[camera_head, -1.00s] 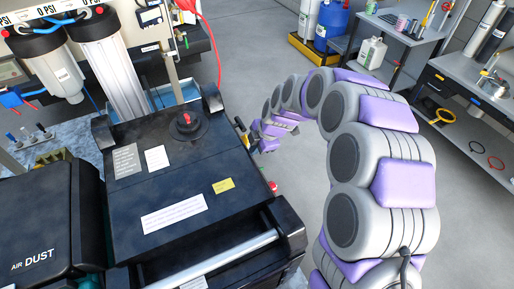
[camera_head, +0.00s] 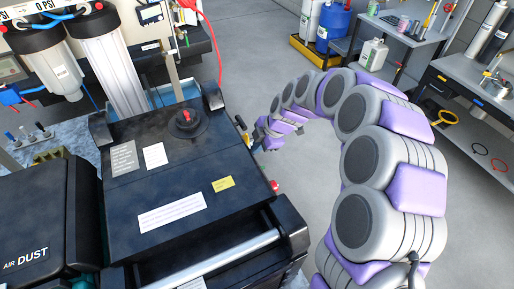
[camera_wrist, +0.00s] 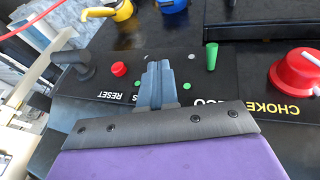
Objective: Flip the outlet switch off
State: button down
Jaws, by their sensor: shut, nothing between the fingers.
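The black control panel (camera_wrist: 95,85) fills the upper part of the wrist view, with the labels RESET and CHOKE and one partly hidden. My gripper (camera_wrist: 158,66) is shut and empty, its fingertips over the panel between a red button (camera_wrist: 119,69) and a green upright lever (camera_wrist: 211,56). The fingers hide part of the panel; I cannot tell whether they touch it. No readable label marks which control is the outlet switch. In the head view the panel's face on the machine's (camera_head: 185,165) right side is mostly hidden.
A red choke knob (camera_wrist: 298,72) is at the right and a black knob (camera_wrist: 75,64) at the left. A yellow outlet cover (camera_wrist: 115,9) and a blue one (camera_wrist: 172,5) sit beyond the panel.

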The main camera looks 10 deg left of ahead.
jog(key=shift+w+f, duration=0.1)
jog(key=shift+f, duration=0.05)
jog(key=y+b, duration=0.1)
jog(key=b, duration=0.1)
jog(key=g+y+b, duration=0.1)
jog(key=b, duration=0.2)
jog(key=d+f+g+y+b, duration=0.1)
jog(key=b, duration=0.2)
jog(key=shift+w+f+m, duration=0.1)
jog(key=shift+w+m, duration=0.2)
jog(key=shift+m, duration=0.1)
jog(key=shift+r+b, duration=0.2)
jog(key=shift+b, duration=0.15)
jog(key=shift+r, duration=0.55)
jog(key=shift+s+b, duration=0.1)
jog(key=shift+b, duration=0.2)
